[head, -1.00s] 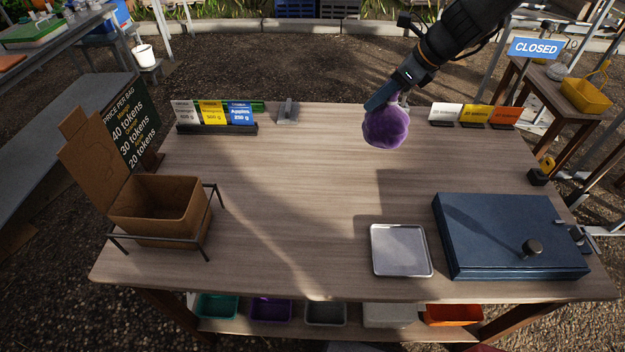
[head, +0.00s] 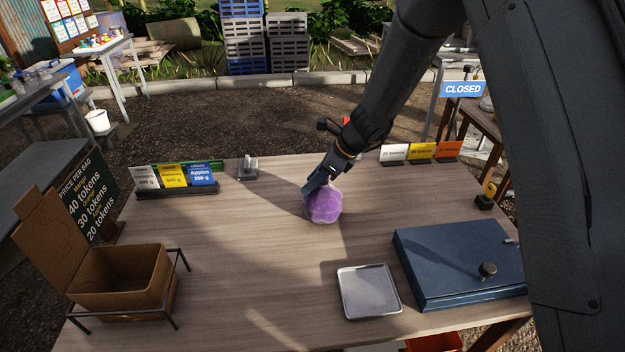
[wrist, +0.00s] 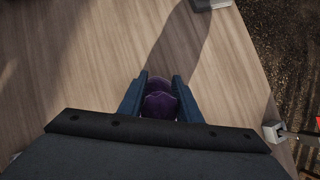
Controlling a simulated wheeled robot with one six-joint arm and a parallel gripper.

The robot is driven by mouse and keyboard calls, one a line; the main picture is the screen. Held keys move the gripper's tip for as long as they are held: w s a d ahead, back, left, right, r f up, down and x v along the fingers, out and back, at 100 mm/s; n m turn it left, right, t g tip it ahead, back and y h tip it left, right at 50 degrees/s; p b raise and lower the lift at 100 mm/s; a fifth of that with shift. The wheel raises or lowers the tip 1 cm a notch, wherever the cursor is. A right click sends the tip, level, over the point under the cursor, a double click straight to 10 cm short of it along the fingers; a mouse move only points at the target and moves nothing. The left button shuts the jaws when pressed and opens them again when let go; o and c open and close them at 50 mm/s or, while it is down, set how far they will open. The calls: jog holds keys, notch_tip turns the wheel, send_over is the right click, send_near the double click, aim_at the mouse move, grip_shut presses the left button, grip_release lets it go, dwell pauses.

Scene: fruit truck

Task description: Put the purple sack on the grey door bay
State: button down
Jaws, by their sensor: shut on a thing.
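The purple sack (head: 323,207) is a round, soft bundle over the far middle of the wooden table. My gripper (head: 318,188) reaches down from the upper right and is shut on the sack's top. In the wrist view the sack (wrist: 160,100) sits between the two blue fingers, with wood below it. I cannot tell whether its underside touches the table. I cannot make out a grey door bay in the current views.
On the table (head: 255,255) stand an open cardboard box (head: 125,285) at left, a metal tray (head: 369,291) at front, and a dark blue case (head: 450,265) at right. Card holders (head: 178,188) line the far edge. An orange bin (head: 437,342) shows below. The middle is clear.

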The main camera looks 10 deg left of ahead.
aim_at(333, 191)
jog(key=shift+f, duration=0.1)
jog(key=c, duration=1.3)
grip_release()
jog(key=shift+d+r, duration=0.2)
jog(key=shift+r, duration=0.3)
jog(key=shift+b+v, duration=1.35)
jog(key=shift+v, duration=4.25)
